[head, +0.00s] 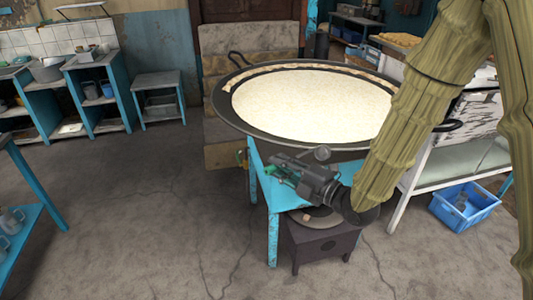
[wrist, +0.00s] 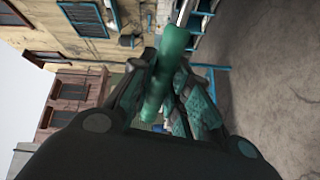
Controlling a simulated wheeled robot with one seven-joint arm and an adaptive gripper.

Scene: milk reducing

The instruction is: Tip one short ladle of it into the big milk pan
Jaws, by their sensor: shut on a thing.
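The big milk pan (head: 228,112) is wide, shallow and dark, and holds pale milk (head: 312,104) with a brownish crust along its far edge. My gripper (head: 284,170) is in front of the pan's near side, below its rim in the picture. It is shut on a green handle (wrist: 158,82), which runs between the fingers in the wrist view. A thin pale metal shaft (wrist: 183,12) shows beyond the handle at the top of that view. I take this to be the ladle; its bowl is not clearly seen in either view.
A blue stand (head: 273,238) and a dark burner box (head: 320,246) are below the pan, close to my gripper. A white-legged table (head: 462,160) stands at right, with a blue crate (head: 464,206) below it. Bare floor (head: 150,220) lies open at left.

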